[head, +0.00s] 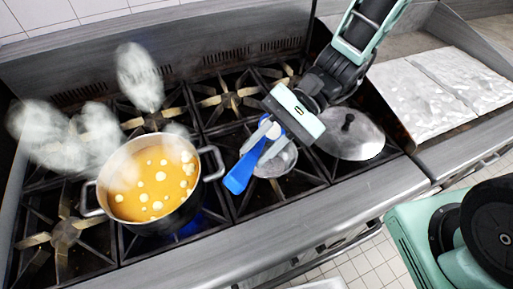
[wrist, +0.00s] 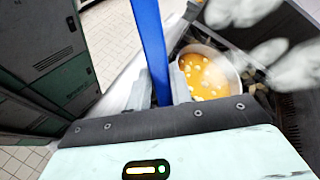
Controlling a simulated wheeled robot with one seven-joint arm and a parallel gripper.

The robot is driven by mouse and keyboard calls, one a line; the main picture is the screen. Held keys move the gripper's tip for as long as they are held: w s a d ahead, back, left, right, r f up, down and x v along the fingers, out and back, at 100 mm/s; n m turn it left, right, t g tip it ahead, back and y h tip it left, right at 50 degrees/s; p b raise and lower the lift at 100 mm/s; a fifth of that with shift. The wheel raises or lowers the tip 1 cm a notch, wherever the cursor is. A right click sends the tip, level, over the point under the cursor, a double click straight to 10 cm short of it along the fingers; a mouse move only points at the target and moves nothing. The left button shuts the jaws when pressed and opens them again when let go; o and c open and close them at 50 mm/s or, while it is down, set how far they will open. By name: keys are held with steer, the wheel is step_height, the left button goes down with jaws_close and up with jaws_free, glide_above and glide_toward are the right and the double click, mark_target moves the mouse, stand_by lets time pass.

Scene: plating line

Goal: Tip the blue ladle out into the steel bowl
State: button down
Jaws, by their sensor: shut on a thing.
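My gripper (head: 264,146) is shut on the blue ladle (head: 239,176), above the middle of the stove. The ladle's blue handle slants down to the left of the fingers. In the wrist view the blue ladle (wrist: 150,40) runs up between the two fingertips (wrist: 160,88). I cannot make out the ladle's scoop or what it holds. The steel bowl (head: 284,163) is on the stove, just below and right of my fingers and partly hidden by them. It does not show clearly in the wrist view.
A pot of orange soup (head: 155,222) with pale floating pieces steams at the left; it also shows in the wrist view (wrist: 236,66). A steel lid (head: 350,138) lies right of the bowl. Iron burner grates surround the bowl.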

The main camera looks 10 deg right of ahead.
steer(key=s+d+f+n+y+b, duration=0.1)
steer(key=b, duration=0.4)
steer(key=s+d+f+n+t+y+b, duration=0.1)
steer(key=f+b, duration=0.1)
steer(key=b, duration=0.3)
steer(key=shift+s+d+f+n+b, duration=0.15)
steer(key=shift+d+n+b, duration=0.05)
steer(key=shift+n+b, duration=0.2)
steer(key=b, duration=0.3)
steer(key=shift+f+y, duration=0.15)
steer(key=shift+y, duration=0.15)
steer(key=b, duration=0.4)
steer(key=shift+s+d+f+n+t, duration=0.15)
steer(key=shift+s+f+n+t, duration=0.15)
steer(key=shift+f+n, duration=0.1)
steer(key=b, duration=0.1)
steer(key=f+n+b, duration=0.1)
steer(key=b, duration=0.1)
steer(key=y+b, duration=0.1)
steer(key=b, duration=0.1)
steer(key=shift+s+d+f, duration=0.25)
steer(key=shift+f, duration=0.05)
steer(key=b, duration=0.1)
steer(key=n+b, duration=0.1)
steer(key=b, duration=0.1)
steer(key=shift+s+d+f+y, duration=0.15)
steer(key=shift+f+y, duration=0.15)
steer(key=shift+f, duration=0.1)
